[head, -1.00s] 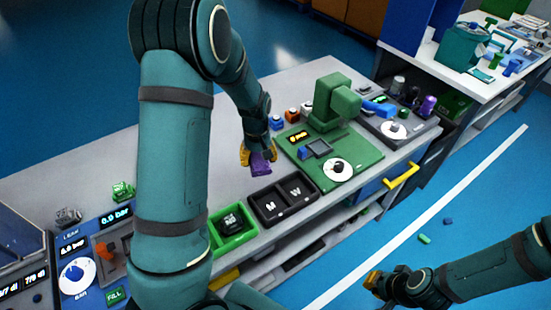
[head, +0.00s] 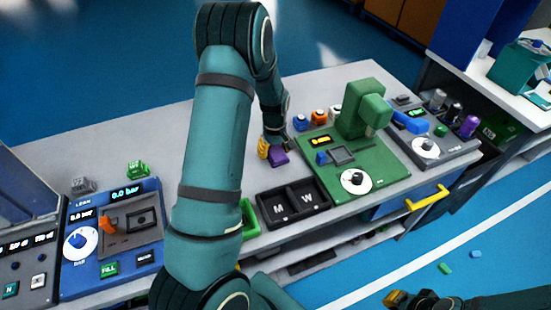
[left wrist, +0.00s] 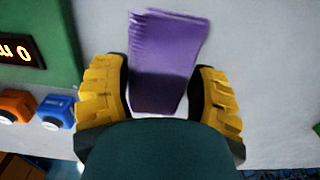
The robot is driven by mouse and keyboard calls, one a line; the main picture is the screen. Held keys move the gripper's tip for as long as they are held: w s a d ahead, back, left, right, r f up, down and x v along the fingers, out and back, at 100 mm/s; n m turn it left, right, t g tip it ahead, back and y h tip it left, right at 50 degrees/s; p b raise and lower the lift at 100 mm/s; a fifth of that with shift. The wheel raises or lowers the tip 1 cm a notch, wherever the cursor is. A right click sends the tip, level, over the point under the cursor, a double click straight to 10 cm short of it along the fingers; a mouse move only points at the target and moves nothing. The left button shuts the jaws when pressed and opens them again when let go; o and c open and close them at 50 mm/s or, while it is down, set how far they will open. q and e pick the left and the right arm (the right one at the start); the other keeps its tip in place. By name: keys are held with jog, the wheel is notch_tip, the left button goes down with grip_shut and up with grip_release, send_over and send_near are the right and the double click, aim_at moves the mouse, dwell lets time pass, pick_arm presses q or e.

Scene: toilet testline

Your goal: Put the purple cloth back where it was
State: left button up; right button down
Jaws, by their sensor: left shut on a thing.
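The purple cloth (head: 279,158) is a small folded block at the left front of the green machine, low over or touching the grey bench; I cannot tell which. My left gripper (head: 269,151) is shut on it. In the left wrist view the cloth (left wrist: 168,60) sits between the two yellow fingers of the left gripper (left wrist: 160,95) and sticks out beyond them. My right gripper (head: 396,299) is at the bottom edge, away from the bench, and its fingers are too small and cut off to read.
The green machine (head: 362,150) stands right of the cloth. A black two-part tray marked M and W (head: 292,203) lies in front. Small orange and blue buttoned blocks (head: 319,117) stand behind. A blue leak tester (head: 112,240) is at left. Bare bench surface lies left of my arm.

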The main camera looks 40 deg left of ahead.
aim_at(275, 156)
pick_arm(q)
notch_tip(275, 156, down, 3)
jog(key=shift+f+b, duration=0.1)
jog(key=shift+b, duration=0.2)
jog(key=shift+f, duration=0.25)
jog(key=shift+f, duration=0.1)
jog(key=o, duration=1)
jog(key=shift+o, duration=0.2)
